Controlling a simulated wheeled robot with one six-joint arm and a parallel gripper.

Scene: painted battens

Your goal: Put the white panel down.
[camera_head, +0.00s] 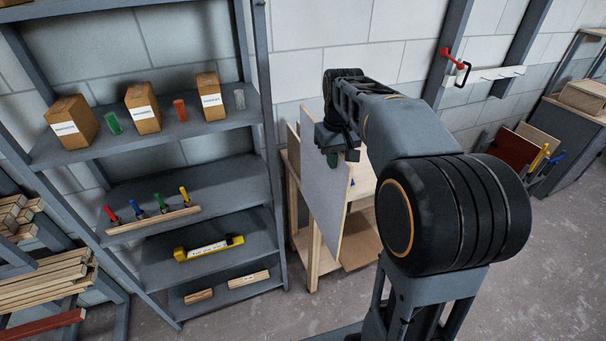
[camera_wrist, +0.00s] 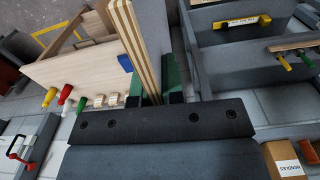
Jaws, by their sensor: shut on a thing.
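The white panel (camera_head: 322,185) hangs upright from my gripper (camera_head: 335,157) in the head view, in front of a wooden workbench (camera_head: 362,190). Its broad pale face is turned toward the shelf side. In the wrist view the panel shows edge-on as a striped plywood edge (camera_wrist: 138,40). The green fingers of my gripper (camera_wrist: 155,88) are shut on it, one on each side. The panel's lower end overlaps the bench in the head view; I cannot tell whether it touches anything. My arm hides part of the bench.
A grey shelf unit (camera_head: 190,163) with boxes, screwdrivers and a yellow level (camera_head: 209,249) stands to the left. A wall rail with a red clamp (camera_head: 452,60) and a bin of boards (camera_head: 520,152) are to the right. Bare floor (camera_head: 540,260) lies at the front right.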

